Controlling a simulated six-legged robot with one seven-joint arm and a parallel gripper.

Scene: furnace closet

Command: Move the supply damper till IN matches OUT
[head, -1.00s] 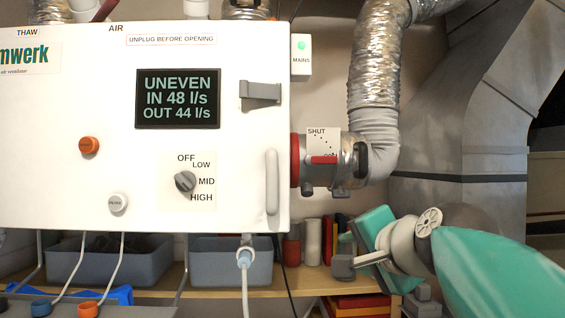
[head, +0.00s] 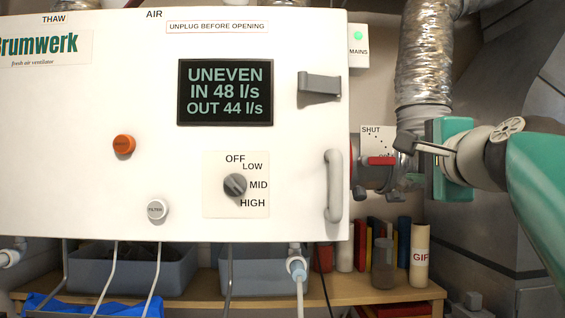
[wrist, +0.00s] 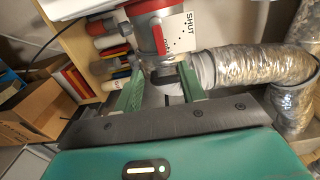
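The supply damper (head: 372,178) is a metal collar on the right side of the white ventilator. It has a red lever (head: 381,160) and a white scale plate (head: 371,136) marked SHUT. The lever also shows in the wrist view (wrist: 159,40). The display (head: 226,92) reads UNEVEN, IN 48 l/s, OUT 44 l/s. My gripper (head: 402,170) is at the right of the damper, pointing at it. In the wrist view its two green fingers (wrist: 160,80) are apart, with the lever beyond their tips. Nothing is held. The gripper partly hides the damper's right end and the lower scale.
A foil duct (head: 425,65) rises just above my gripper. The ventilator handle (head: 333,186) and latch (head: 319,87) stick out left of the damper. A shelf below (head: 350,291) carries books, cylinders and grey bins (head: 140,272). In the wrist view a cardboard box (wrist: 38,108) stands left.

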